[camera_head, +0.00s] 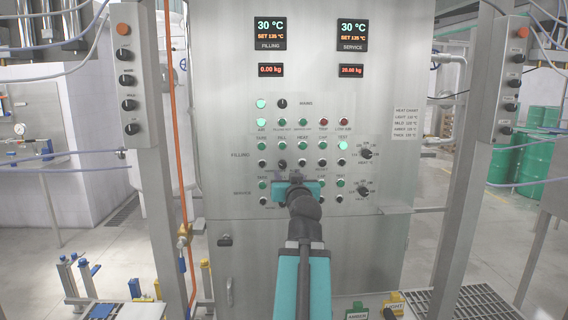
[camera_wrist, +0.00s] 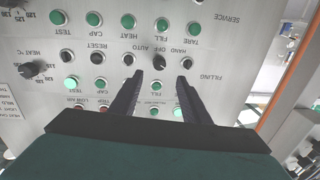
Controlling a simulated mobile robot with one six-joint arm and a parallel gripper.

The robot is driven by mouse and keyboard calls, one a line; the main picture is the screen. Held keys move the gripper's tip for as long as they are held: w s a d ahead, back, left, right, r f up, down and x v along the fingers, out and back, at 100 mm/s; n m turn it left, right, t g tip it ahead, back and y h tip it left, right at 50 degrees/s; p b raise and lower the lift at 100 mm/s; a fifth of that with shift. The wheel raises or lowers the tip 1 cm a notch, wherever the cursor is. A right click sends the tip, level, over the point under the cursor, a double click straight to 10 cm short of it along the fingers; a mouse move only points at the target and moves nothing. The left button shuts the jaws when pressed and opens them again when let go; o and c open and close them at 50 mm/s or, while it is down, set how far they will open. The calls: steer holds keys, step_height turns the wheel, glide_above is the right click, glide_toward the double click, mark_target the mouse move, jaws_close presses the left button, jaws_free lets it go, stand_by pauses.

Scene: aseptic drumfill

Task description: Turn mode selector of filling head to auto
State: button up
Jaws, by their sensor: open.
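The filling head's mode selector (camera_wrist: 158,62) is a small black knob on the steel panel. In the wrist view, which shows the panel upside down, it has HAND, OFF and AUTO printed around it. In the head view the selector (camera_head: 282,163) sits in the lower row of the FILLING group, just above my gripper (camera_head: 296,180). My gripper (camera_wrist: 160,76) is open and empty, its two dark fingers pointing at the panel on either side of the selector's column. The selector shows between and just beyond the fingertips. Its exact pointer direction is too small to tell.
Green lamps and black buttons crowd around the selector, including the RESET button (camera_wrist: 97,58). A heat dial (camera_head: 365,153) stands to the right in the head view. Grey posts with button boxes (camera_head: 127,80) flank the cabinet. An orange pipe (camera_head: 172,100) runs down its left side.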

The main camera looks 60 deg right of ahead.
mark_target(283, 165)
steer(key=shift+p+x, duration=2.25)
steer(key=shift+x, duration=2.45)
steer(key=c, duration=1)
